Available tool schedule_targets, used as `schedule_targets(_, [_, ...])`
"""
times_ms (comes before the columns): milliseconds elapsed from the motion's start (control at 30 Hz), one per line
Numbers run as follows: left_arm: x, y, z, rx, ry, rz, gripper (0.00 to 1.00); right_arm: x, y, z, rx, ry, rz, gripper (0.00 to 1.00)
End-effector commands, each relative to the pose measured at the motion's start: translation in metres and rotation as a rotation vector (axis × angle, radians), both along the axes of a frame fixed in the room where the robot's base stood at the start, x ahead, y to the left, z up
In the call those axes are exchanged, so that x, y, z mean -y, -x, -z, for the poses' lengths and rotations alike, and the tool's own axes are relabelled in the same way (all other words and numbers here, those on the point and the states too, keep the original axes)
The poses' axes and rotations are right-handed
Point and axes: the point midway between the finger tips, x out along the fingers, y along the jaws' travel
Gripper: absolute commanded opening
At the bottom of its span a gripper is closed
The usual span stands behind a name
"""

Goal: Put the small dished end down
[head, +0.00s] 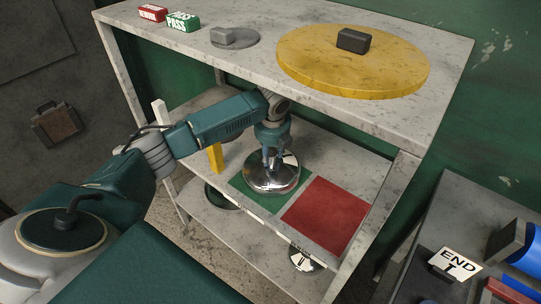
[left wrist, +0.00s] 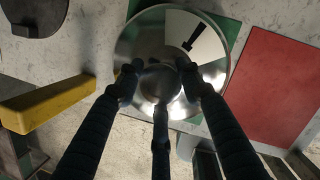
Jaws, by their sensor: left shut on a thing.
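The small dished end (head: 271,180) is a shiny metal dome over the green square (head: 250,190) on the middle shelf, covering much of it. My left gripper (head: 275,158) points down from above and is shut on the dome's top. In the left wrist view, the fingers (left wrist: 160,82) close around the knob at the centre of the dished end (left wrist: 140,40), which carries a white wedge with a black mark. The green square (left wrist: 232,30) shows past its rim. Whether the rim touches the shelf I cannot tell. My right gripper is not in view.
A red square (head: 326,214) lies right of the green one. A yellow block (head: 215,158) stands to the left. Another shiny piece (head: 304,258) sits lower down. The table top above holds a yellow disc (head: 300,62) and a green PASS block (head: 182,22). An END sign (head: 458,262) stands right.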

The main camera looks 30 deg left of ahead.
Motion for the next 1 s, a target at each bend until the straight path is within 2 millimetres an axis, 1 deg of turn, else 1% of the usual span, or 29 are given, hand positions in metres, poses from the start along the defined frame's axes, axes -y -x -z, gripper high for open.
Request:
schedule_targets(67, [0.001,-0.001,0.005,0.003,0.0,0.001,0.0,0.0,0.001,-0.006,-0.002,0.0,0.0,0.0])
schedule_targets(200, [0.0,-0.002,0.016,0.006,0.001,0.0,0.0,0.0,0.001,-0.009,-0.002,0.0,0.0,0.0])
schedule_targets(467, [0.002,-0.002,0.02,0.006,0.003,0.002,0.0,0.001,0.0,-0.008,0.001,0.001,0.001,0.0])
schedule_targets(500, [0.002,0.001,0.023,0.0,0.003,0.001,0.45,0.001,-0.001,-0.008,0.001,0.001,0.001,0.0])
schedule_targets(567, [0.002,0.001,0.023,-0.001,0.002,0.001,0.56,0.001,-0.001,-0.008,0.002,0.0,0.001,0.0])
schedule_targets(867, [0.001,0.0,0.021,0.001,0.0,0.0,0.56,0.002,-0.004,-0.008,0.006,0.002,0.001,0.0])
schedule_targets(933, [0.002,0.0,0.017,0.003,0.0,0.001,0.56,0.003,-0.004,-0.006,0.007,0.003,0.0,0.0])
schedule_targets(1000, [0.003,0.001,0.009,0.005,0.0,0.002,0.56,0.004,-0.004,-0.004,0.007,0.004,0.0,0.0])
